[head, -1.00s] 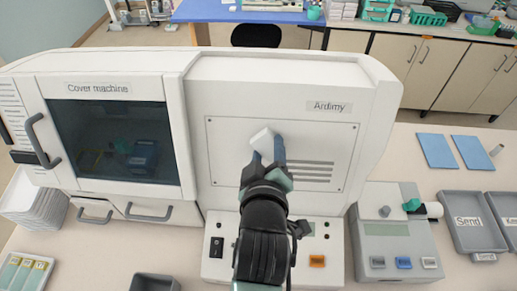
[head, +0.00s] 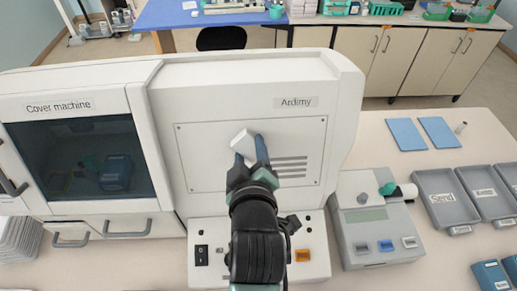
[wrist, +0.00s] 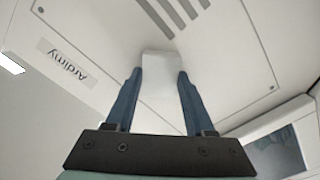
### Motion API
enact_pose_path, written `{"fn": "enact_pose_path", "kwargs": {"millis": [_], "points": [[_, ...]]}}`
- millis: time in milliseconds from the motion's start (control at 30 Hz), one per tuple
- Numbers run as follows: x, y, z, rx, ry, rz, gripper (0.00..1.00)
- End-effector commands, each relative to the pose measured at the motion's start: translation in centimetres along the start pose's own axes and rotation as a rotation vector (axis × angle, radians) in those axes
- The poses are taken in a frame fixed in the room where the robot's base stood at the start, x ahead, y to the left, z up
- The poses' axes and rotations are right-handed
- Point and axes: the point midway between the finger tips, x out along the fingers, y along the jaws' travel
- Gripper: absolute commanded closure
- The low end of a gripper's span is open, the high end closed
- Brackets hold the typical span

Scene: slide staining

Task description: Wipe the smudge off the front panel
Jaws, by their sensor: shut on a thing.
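My gripper (head: 250,149) is shut on a white block-shaped wiping pad (head: 243,138), held between its two blue fingers. The pad is in front of the front panel (head: 220,170) of the white machine labelled Ardimy, left of the vent slots. In the wrist view the pad (wrist: 160,75) sits between the fingertips and its far end is at or very near the panel (wrist: 120,20); I cannot tell if it touches. No smudge shows on the visible panel; the pad and fingers hide part of it.
The Cover machine (head: 60,107) with its dark window and handles adjoins on the left. Buttons line the lower ledge (head: 215,272). A grey instrument (head: 375,222) stands at the right, with grey trays (head: 445,212) and blue pads (head: 406,134) beyond it.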

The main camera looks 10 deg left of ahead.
Motion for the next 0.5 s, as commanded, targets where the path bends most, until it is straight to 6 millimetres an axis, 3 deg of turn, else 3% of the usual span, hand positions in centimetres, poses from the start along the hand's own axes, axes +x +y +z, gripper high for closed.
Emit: {"fn": "enact_pose_path", "kwargs": {"millis": [500], "points": [[0.1, -2.5, -2.3, 0.001, 0.003, -0.009, 0.91]]}}
